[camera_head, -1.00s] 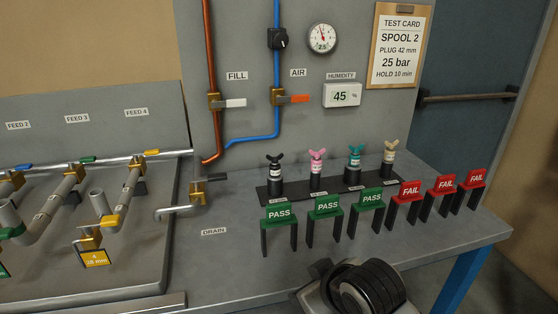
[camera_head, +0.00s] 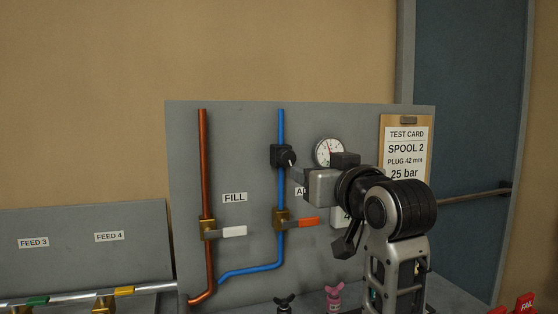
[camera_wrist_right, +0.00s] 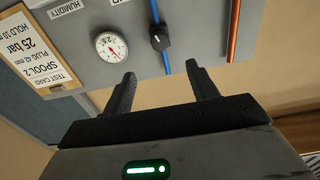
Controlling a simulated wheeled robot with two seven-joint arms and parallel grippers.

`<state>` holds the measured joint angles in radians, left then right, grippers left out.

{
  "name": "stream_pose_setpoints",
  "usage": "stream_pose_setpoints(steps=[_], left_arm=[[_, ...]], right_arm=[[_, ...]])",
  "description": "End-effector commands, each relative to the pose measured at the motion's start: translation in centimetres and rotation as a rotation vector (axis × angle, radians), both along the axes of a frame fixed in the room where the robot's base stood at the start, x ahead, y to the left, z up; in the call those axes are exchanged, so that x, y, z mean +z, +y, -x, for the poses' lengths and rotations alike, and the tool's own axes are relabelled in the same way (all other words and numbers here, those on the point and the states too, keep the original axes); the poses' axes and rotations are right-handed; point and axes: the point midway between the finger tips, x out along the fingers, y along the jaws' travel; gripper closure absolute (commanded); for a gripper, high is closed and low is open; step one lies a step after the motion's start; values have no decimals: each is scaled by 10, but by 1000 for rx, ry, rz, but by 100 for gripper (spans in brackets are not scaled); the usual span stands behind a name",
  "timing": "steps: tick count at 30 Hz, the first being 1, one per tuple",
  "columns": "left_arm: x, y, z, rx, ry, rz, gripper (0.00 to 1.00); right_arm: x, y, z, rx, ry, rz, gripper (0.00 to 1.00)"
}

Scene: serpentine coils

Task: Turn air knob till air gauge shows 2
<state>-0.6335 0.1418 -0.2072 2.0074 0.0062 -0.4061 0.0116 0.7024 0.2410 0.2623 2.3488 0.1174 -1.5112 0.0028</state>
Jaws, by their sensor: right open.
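The air knob (camera_head: 279,156) is a black knob with a white mark, on the blue pipe of the grey panel. It also shows in the right wrist view (camera_wrist_right: 160,39), just beyond and between my fingertips. The air gauge (camera_head: 328,151) is a round white dial right of the knob, partly covered by my arm. In the right wrist view the gauge (camera_wrist_right: 111,46) is seen turned, and its needle reading is too small to tell surely. My right gripper (camera_wrist_right: 161,72) is open and empty, facing the knob, apart from it. My left gripper is out of view.
An orange-handled valve (camera_head: 300,222) sits below the knob and a white-handled valve (camera_head: 230,231) on the copper pipe (camera_head: 203,160). A test card (camera_head: 407,148) hangs at right. A pink-topped plug (camera_head: 333,295) and a black-topped one (camera_head: 284,303) stand below.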

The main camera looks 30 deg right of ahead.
Motion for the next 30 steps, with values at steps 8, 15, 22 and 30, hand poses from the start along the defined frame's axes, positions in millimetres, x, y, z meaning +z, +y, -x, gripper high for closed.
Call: stream_pose_setpoints(steps=[8,15,22,30], left_arm=[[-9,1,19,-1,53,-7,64],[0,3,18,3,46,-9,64],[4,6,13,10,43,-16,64],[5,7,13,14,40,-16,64]], right_arm=[[0,-11,-50,1,7,-3,42],[1,-23,-101,2,6,-2,42],[0,-32,-136,2,4,0,42],[-1,-35,-149,2,2,1,42]])
